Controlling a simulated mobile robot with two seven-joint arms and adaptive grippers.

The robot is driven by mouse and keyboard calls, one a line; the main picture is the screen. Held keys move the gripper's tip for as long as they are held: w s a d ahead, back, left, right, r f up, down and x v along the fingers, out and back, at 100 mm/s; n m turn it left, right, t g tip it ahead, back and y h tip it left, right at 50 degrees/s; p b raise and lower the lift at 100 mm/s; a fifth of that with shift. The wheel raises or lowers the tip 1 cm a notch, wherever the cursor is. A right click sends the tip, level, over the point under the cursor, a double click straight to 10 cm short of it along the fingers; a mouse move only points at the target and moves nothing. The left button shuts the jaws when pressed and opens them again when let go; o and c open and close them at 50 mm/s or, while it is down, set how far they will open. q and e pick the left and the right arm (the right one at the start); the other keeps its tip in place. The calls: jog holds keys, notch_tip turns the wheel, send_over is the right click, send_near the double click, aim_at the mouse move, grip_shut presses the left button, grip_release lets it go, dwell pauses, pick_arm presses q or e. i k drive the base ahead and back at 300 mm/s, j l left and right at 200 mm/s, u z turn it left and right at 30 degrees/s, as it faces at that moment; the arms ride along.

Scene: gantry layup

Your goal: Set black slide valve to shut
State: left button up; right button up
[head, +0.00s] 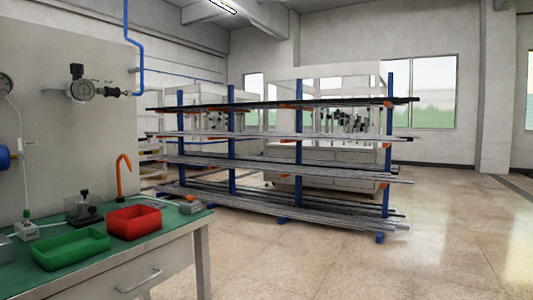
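A round gauge (82,90) is mounted on the pale wall panel at the left. A small black fitting (77,71) stands above it, and a dark inline fitting (112,92) joins it on the right towards the blue pipe (139,80). A black block with a knob (84,207) sits on the bench. I cannot tell which of these, if any, is the black slide valve, and no slide position can be read. Neither of my grippers is in view.
A green-topped bench (190,222) at lower left holds a green tray (72,248), a red tray (134,222) and an orange hook (124,168). A blue-post rack (231,150) of long bars stands mid-room. The floor (400,260) at right is clear.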

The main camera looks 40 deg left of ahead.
aim_at(112, 92)
jog(key=i+u, duration=0.3)
jog(key=i, duration=0.15)
jog(key=i+l+u, duration=0.55)
jog(key=i, duration=0.25)
jog(key=i+l+u, duration=0.2)
jog(key=u, duration=0.2)
jog(key=i+l+u, duration=0.35)
jog(key=l+u, duration=0.2)
jog(key=u, duration=0.2)
jog(key=i, duration=0.05)
